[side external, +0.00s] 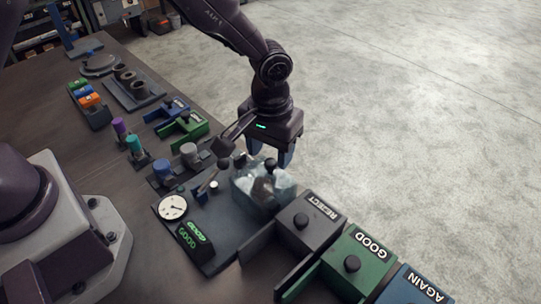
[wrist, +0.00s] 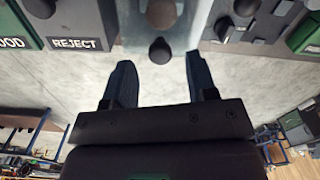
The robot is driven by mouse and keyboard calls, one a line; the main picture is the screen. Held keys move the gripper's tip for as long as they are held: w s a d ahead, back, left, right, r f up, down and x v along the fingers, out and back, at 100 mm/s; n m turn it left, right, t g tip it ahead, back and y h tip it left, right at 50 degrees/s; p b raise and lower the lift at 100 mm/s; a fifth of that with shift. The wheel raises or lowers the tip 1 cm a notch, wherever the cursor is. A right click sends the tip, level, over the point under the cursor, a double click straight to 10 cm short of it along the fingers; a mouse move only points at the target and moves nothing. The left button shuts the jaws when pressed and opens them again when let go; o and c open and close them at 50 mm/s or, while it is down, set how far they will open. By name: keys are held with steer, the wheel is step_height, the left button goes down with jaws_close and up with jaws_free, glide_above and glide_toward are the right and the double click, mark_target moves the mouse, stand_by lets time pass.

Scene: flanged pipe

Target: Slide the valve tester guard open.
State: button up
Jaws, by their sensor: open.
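The valve tester (side external: 215,222) is a dark plate on the bench with a round white gauge (side external: 173,207) and a green-lit GOOD display (side external: 195,238). Its guard (side external: 262,187) looks like a clear, box-shaped cover at the tester's far end, with dark shapes showing through it. My gripper (side external: 268,154) is above and just behind the guard, pointing down, fingers apart and empty. In the wrist view, my open gripper (wrist: 160,76) has a dark round knob (wrist: 160,50) between and slightly beyond its fingertips. I cannot tell whether the fingers touch anything.
A REJECT box (side external: 308,220), a green GOOD box (side external: 357,255) and a blue AGAIN box (side external: 412,288) stand right of the tester. Cylindrical parts (side external: 190,152) and coloured fixtures (side external: 183,128) line the bench to the left. Open concrete floor (side external: 420,110) lies beyond the bench edge.

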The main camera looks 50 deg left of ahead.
steer(key=shift+f, duration=1.1)
jaws_close()
steer(key=s, duration=0.9)
jaws_free()
